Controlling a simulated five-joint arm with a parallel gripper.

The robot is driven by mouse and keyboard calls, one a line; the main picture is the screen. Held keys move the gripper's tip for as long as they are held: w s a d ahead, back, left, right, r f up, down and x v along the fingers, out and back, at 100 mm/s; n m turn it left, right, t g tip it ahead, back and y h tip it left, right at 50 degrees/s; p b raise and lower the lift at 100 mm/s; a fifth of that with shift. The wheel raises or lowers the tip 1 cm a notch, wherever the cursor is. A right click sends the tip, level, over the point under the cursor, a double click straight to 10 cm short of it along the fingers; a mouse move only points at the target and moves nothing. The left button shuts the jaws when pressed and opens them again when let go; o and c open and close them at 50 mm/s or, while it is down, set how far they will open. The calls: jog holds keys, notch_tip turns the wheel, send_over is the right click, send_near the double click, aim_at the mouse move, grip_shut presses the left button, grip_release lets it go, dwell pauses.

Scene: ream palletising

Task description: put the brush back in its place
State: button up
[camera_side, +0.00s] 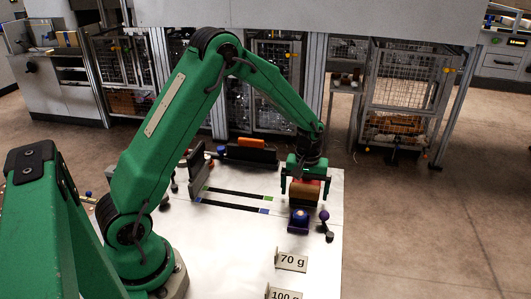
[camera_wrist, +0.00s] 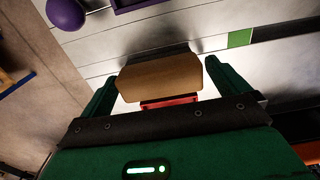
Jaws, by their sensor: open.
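The brush shows in the wrist view as a tan wooden block (camera_wrist: 160,78) with a dark strip along its far edge. In the side view it is a brown block (camera_side: 303,195) low at the table's right side. My gripper (camera_side: 304,187) is open above it, pointing down. In the wrist view the two green fingers stand on either side of the brush, with a gap at each side. A red piece (camera_wrist: 170,102) shows beside the brush, on the gripper's side. I cannot tell whether it is the brush's holder.
A purple tray (camera_side: 298,228) with a small item stands in front of the brush, with a purple-knobbed post (camera_side: 324,214) beside it. Cards reading 70 g (camera_side: 291,261) and 100 g (camera_side: 284,293) stand nearer. Dark strips lie left; black upright plates stand behind. The white table (camera_side: 235,255) is clear front left.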

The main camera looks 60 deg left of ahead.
aim_at(305, 187)
notch_tip(305, 187, up, 11)
dwell(0.5)
dwell(0.5)
jog(key=s+d+r+m+t, duration=0.3)
jog(key=s+r+m, duration=0.1)
jog(key=s+r, duration=0.7)
jog(key=s+m+t, duration=0.1)
jog(key=s+m, duration=0.1)
jog(key=s, duration=0.4)
jog(key=s+d+r+m+t, duration=0.1)
jog(key=s+m, duration=0.2)
jog(key=s, duration=0.4)
jog(key=shift+s+d+t, duration=0.25)
jog(key=shift+t, duration=0.05)
jog(key=shift+r, duration=0.1)
